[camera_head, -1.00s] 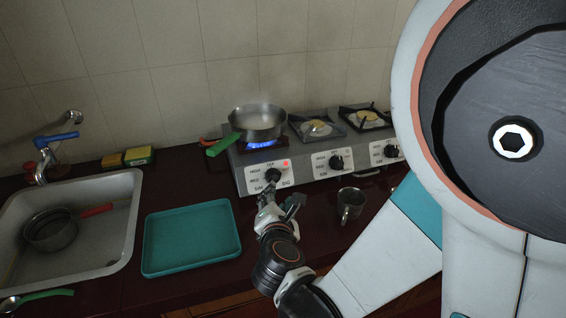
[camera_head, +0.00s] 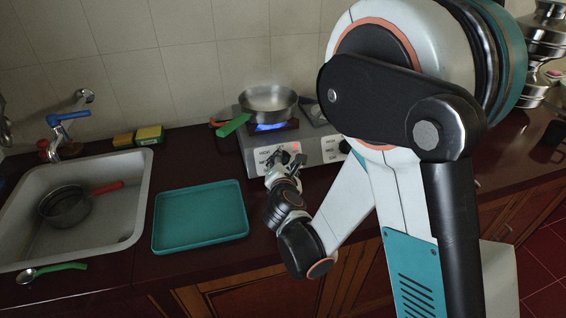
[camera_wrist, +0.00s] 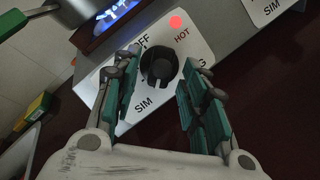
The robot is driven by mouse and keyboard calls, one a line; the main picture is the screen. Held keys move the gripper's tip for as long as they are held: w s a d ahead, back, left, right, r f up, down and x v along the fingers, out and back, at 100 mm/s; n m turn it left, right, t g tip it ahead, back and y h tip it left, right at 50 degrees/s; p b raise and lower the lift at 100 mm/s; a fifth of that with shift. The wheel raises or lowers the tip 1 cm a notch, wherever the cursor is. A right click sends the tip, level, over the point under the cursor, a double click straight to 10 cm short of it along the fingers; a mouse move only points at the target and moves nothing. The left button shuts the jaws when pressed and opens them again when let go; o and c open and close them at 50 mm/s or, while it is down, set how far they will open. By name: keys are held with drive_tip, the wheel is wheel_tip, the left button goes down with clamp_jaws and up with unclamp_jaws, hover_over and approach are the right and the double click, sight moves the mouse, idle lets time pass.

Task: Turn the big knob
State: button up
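The black knob (camera_wrist: 159,69) is on a white panel (camera_wrist: 192,42) on the stove front, under the lit burner. In the wrist view the panel reads HOT and SIM, with OFF partly covered. My gripper (camera_wrist: 159,88) is open, with a green-padded finger on each side of the knob and visible gaps between pads and knob. In the head view my gripper (camera_head: 283,166) is right in front of this panel and hides most of the knob. A red light (camera_wrist: 176,22) glows on the panel.
A steaming pan (camera_head: 268,103) with a green handle sits over the blue flame (camera_head: 268,127). A teal tray (camera_head: 200,238) lies on the counter to the left. The sink (camera_head: 128,205) holds a red-handled pan. My arm hides the stove's right part.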

drive_tip(key=shift+w+f, duration=0.15)
drive_tip(key=shift+w, duration=0.35)
clamp_jaws()
